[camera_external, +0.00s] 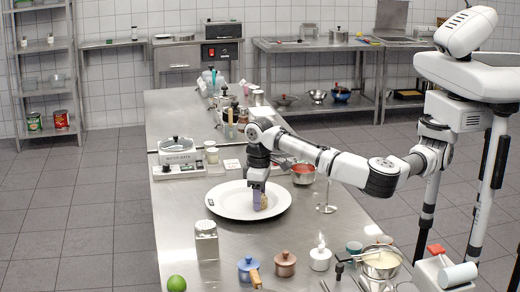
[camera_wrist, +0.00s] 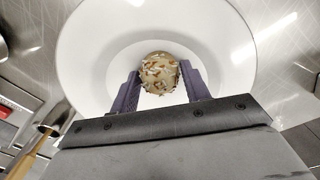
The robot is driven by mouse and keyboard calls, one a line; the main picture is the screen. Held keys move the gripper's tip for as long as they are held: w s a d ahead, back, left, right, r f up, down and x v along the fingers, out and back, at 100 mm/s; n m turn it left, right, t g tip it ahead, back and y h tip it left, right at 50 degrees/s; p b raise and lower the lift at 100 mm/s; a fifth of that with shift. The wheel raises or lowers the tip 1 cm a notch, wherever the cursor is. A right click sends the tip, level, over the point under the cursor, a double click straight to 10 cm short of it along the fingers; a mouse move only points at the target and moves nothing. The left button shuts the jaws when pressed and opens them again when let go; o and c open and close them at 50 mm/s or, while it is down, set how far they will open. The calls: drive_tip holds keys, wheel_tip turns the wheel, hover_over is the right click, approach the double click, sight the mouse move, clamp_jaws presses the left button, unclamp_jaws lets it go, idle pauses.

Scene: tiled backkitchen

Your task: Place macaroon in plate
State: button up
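The macaroon (camera_wrist: 159,73) is a round, cream-coloured ball with brown and white flakes. In the wrist view it sits between the two fingertips of my gripper (camera_wrist: 160,78), which appear to touch its sides. The plate (camera_wrist: 98,40) is large, round and white, and lies behind the macaroon in that view. In the external view my gripper (camera_external: 260,196) points down inside the rim of the plate (camera_external: 229,205), with the macaroon (camera_external: 263,202) partly hidden by the fingers. I cannot tell whether the macaroon touches the plate surface.
A kitchen scale (camera_external: 178,152) stands behind the plate. A metal shaker (camera_external: 206,240), a blue pot (camera_external: 248,268), a copper pot (camera_external: 285,263) and a lime (camera_external: 176,284) stand nearer the front. A red-filled bowl (camera_external: 303,173) is to the right.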

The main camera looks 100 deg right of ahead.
drive_tip(key=shift+o, duration=1.3)
drive_tip(key=shift+r, duration=0.1)
wheel_tip(320, 180, up, 12)
drive_tip(key=b, duration=0.1)
